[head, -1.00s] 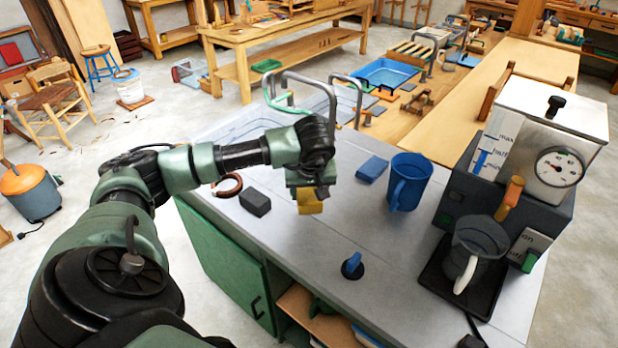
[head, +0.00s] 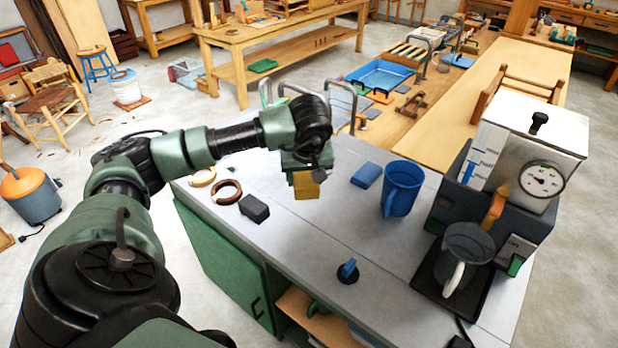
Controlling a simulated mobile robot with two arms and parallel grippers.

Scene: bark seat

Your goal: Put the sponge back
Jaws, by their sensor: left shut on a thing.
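A yellow sponge (head: 306,186) is held in my left gripper (head: 305,172), which is shut on it over the grey counter (head: 290,245). The gripper points down, and the sponge hangs below its fingers. I cannot tell exactly how far the sponge is above the counter. A blue block (head: 366,175) lies on the counter to the right of the sponge. A dark grey block (head: 254,208) lies to the left. My right gripper does not show.
A blue mug (head: 402,188) stands right of the blue block. A coffee machine with a glass jug (head: 467,252) fills the counter's right end. A dark ring (head: 226,192) and a tan ring (head: 202,177) lie at left. A blue-handled knob (head: 348,270) sits near the front edge.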

